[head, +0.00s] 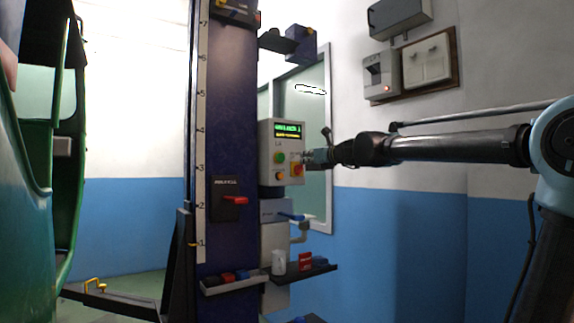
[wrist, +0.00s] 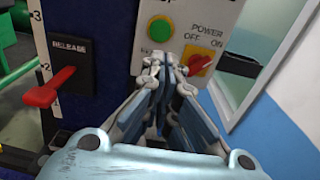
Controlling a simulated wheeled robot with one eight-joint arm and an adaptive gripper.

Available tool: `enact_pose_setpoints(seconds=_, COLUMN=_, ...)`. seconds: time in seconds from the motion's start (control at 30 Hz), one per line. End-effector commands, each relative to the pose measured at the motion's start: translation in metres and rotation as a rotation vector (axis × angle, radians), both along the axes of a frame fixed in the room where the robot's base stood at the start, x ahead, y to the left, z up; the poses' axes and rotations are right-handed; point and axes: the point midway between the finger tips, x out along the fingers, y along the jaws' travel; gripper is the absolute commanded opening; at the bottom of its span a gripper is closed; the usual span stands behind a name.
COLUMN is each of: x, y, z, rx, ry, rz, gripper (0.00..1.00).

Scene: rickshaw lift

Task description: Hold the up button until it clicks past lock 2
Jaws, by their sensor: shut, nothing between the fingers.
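The grey control box (head: 268,145) is on the right side of the dark blue column, with a lit display (head: 288,130) whose text is too small to read surely. A round green button (head: 279,158) sits above an orange button (head: 280,176). The green button also shows in the wrist view (wrist: 160,28), just above my fingertips. My gripper (head: 308,157) is at the box's right side; in the wrist view it (wrist: 171,60) is shut and empty, pointing at the panel below the green button. The fingers hide the lower panel there. Contact cannot be told.
A red power switch (wrist: 199,64) on a yellow plate is close right of my fingertips. A red release lever (wrist: 50,88) is at left. The column carries a numbered scale (head: 201,130). Shelves below hold a white mug (head: 278,262) and small blocks. A green vehicle (head: 25,190) stands at left.

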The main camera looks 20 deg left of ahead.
Motion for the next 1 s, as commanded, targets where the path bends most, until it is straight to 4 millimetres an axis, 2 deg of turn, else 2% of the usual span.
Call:
enact_pose_setpoints(seconds=0.3, x=0.000, y=0.000, z=0.000, rx=-0.001, ry=-0.002, rz=0.000, gripper=0.00)
enact_pose_setpoints(seconds=0.47, x=0.006, y=0.008, z=0.000, rx=-0.003, ry=-0.002, rz=0.002, gripper=0.00)
enact_pose_setpoints(seconds=1.0, x=0.054, y=0.065, z=-0.003, rx=-0.005, ry=-0.004, rz=0.002, gripper=0.00)
